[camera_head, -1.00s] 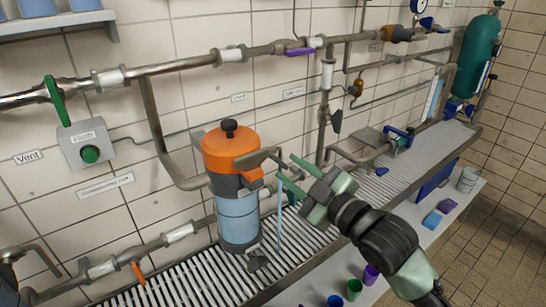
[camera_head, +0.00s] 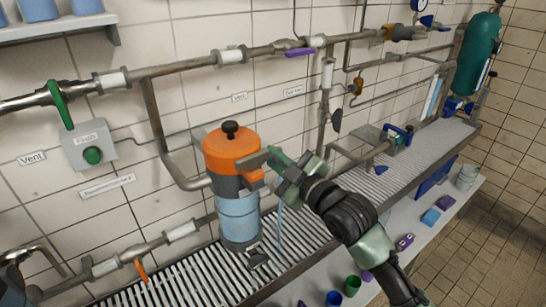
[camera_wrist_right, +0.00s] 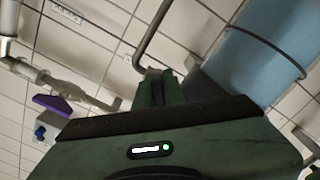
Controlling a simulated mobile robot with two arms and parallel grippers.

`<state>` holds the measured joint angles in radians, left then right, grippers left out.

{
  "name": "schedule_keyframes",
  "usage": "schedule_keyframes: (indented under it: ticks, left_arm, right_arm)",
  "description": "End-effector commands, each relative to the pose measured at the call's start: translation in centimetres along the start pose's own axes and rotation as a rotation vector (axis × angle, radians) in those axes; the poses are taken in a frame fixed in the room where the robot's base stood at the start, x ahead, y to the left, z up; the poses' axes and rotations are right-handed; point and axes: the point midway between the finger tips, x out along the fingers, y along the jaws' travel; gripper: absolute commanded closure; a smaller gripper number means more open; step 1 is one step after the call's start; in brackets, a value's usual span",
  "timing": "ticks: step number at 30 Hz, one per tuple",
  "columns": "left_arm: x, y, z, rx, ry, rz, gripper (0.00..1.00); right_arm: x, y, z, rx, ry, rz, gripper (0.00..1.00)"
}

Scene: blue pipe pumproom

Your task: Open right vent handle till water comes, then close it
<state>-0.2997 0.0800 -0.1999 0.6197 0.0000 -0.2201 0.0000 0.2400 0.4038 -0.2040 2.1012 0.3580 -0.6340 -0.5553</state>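An orange-topped vessel (camera_head: 231,150) with a blue lower body stands upright on the grated bench. A bent grey outlet pipe leaves its right side near an orange part (camera_head: 252,178). My right gripper (camera_head: 270,165) is right beside this outlet and hides part of it. I cannot tell whether its fingers touch or grip anything. In the right wrist view the fingers (camera_wrist_right: 166,86) look close together, near the vessel's blue body (camera_wrist_right: 262,45). A thin pale blue streak (camera_head: 280,228) hangs below the outlet. Small wall labels reading "Vent" (camera_head: 32,158) show. My left gripper is not seen.
A purple handle (camera_head: 299,52) and a green handle (camera_head: 60,104) sit on the upper pipe. An orange lever (camera_head: 141,270) is on the lower pipe. The grated bench (camera_head: 190,275) runs along the wall. Cups and blocks stand on the shelf below.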

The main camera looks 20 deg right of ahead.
Motion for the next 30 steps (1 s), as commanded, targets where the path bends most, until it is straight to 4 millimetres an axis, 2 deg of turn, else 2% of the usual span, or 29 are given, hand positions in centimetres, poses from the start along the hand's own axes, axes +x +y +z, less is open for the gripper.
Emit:
schedule_keyframes:
  ticks: [8,14,30]
  left_arm:
    - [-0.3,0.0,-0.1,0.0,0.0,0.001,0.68]
    - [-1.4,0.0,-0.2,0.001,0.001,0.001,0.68]
    - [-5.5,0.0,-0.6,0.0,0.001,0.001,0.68]
  right_arm:
    - [0.0,0.0,0.0,0.019,-0.001,-0.001,1.0]
    - [0.0,0.1,-0.2,0.104,-0.001,-0.002,1.0]
    - [0.0,0.1,-0.2,0.527,-0.003,-0.002,1.0]
